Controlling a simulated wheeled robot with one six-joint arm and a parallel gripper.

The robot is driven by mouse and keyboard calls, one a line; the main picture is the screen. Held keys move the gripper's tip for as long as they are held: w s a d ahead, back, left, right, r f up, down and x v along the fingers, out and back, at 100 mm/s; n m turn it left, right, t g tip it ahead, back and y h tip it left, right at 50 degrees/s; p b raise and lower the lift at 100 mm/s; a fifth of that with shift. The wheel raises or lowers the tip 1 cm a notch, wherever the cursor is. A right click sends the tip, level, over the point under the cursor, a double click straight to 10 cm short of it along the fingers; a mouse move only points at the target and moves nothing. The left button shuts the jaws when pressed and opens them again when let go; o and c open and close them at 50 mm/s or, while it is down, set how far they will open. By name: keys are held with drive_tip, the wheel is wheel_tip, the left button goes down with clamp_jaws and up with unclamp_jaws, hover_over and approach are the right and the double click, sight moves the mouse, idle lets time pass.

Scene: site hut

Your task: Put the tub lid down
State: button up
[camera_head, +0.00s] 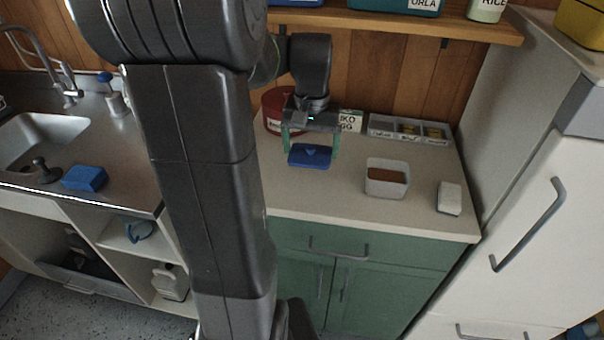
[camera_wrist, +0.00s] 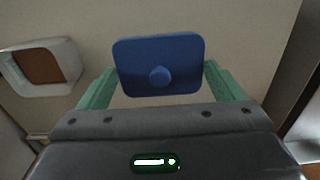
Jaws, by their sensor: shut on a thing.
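The tub lid (camera_head: 309,157) is a blue rectangular lid with a small round knob on top. My gripper (camera_head: 310,152) is shut on it, over the left part of the cream counter. In the wrist view the lid (camera_wrist: 159,64) sits level between the two green fingers of my gripper (camera_wrist: 160,82), which press at its sides. I cannot tell whether the lid touches the counter. A white open tub (camera_head: 387,180) with brown contents stands on the counter to the right of the lid; it also shows in the wrist view (camera_wrist: 72,62).
A white block (camera_head: 449,198) lies near the counter's right end. A grey divided tray (camera_head: 410,131), a labelled box (camera_head: 350,121) and a dark red tin (camera_head: 274,106) stand at the back. Bare counter (camera_head: 330,198) lies in front of the lid. A tall white fridge (camera_head: 520,210) bounds the right.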

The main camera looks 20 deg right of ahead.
sight(311, 147)
wheel_tip(311, 147, down, 7)
drive_tip(key=shift+r, duration=0.2)
drive_tip(key=shift+f, duration=0.1)
drive_tip(key=o, duration=0.7)
drive_tip(key=shift+o, duration=0.2)
wheel_tip(311, 147, up, 12)
drive_tip(key=shift+r+p, duration=0.15)
drive_tip(key=shift+p, duration=0.2)
wheel_tip(311, 147, down, 13)
drive_tip(key=shift+b, duration=0.75)
drive_tip(key=shift+r+p, duration=0.35)
drive_tip(key=shift+r, duration=1.65)
